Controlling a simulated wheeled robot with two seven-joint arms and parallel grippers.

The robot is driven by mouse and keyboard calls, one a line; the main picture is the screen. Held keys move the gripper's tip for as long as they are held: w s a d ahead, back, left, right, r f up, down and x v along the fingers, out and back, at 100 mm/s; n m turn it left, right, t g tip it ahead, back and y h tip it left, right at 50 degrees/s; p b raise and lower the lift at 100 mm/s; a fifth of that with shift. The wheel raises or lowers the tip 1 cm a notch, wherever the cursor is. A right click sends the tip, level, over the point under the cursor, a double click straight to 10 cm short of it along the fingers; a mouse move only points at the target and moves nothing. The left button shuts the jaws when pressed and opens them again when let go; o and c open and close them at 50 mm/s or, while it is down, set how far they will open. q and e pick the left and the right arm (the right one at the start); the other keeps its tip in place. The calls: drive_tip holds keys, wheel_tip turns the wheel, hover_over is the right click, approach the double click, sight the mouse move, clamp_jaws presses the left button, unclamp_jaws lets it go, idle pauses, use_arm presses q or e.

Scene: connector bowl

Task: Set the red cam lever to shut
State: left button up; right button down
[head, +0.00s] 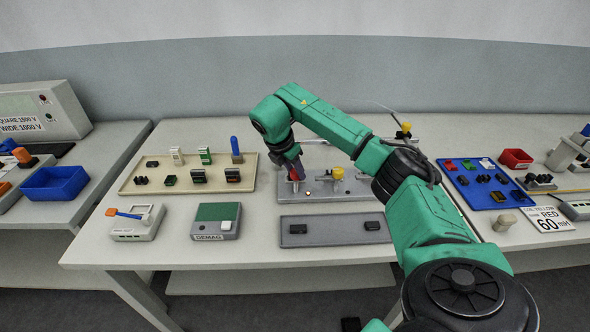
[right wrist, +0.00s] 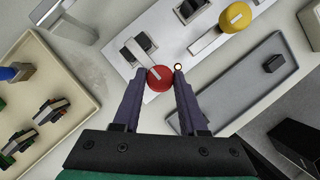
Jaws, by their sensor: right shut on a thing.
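The red cam lever (right wrist: 159,82) has a round red cap with a pale bar across it and sits on the grey panel (head: 325,195). In the head view only a small red part of it (head: 293,173) shows beneath my right gripper. My right gripper (right wrist: 158,75) points down at the panel, with its two dark fingers on either side of the red cap, shut on it. The fingers hide part of the lever's sides. My left gripper is not in view.
A yellow knob (head: 338,173) stands on the same panel, right of the red lever. A small lit lamp (head: 308,192) is close by the fingers. A grey tray (head: 335,230) lies in front, a beige tray (head: 150,181) to the left and a blue tray (head: 482,196) to the right.

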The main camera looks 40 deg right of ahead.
idle(0.4)
drive_tip(key=shift+c, duration=2.2)
unclamp_jaws()
drive_tip(key=w+p+v, duration=0.1)
drive_tip(key=p+v, duration=0.2)
drive_tip(key=v, duration=1.1)
drive_tip(key=shift+s+r, duration=0.3)
drive_tip(key=shift+s, duration=0.05)
